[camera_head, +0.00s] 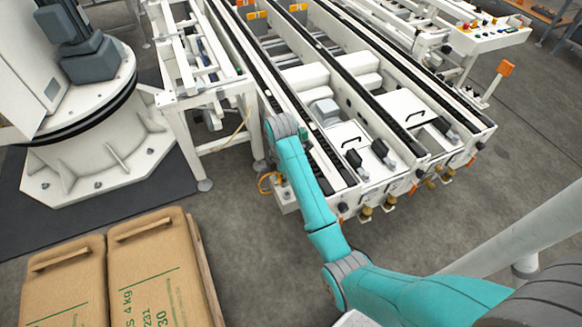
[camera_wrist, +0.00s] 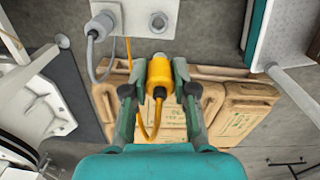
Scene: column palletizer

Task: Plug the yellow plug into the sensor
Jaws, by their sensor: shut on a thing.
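In the wrist view, my gripper (camera_wrist: 160,78) is shut on the yellow plug (camera_wrist: 160,72), with one finger on each side of it. The plug's front end points toward the top of the picture. A yellow cable (camera_wrist: 147,128) loops from its rear. A pale box with a round metal socket (camera_wrist: 158,22), which looks like the sensor (camera_wrist: 131,14), is at the top. The plug appears lined up below the socket, with a visible gap between them. In the head view, the gripper and plug are hidden behind my arm; a small pale box (camera_head: 285,198) shows low beside the conveyor.
A grey plug (camera_wrist: 101,26) with a grey cable sits on the box's left side. Cardboard packages (camera_head: 150,270) lie at lower left. The white conveyor frame (camera_head: 335,110) stands close to my arm. A white machine base (camera_head: 90,130) is at left. Bare floor lies between.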

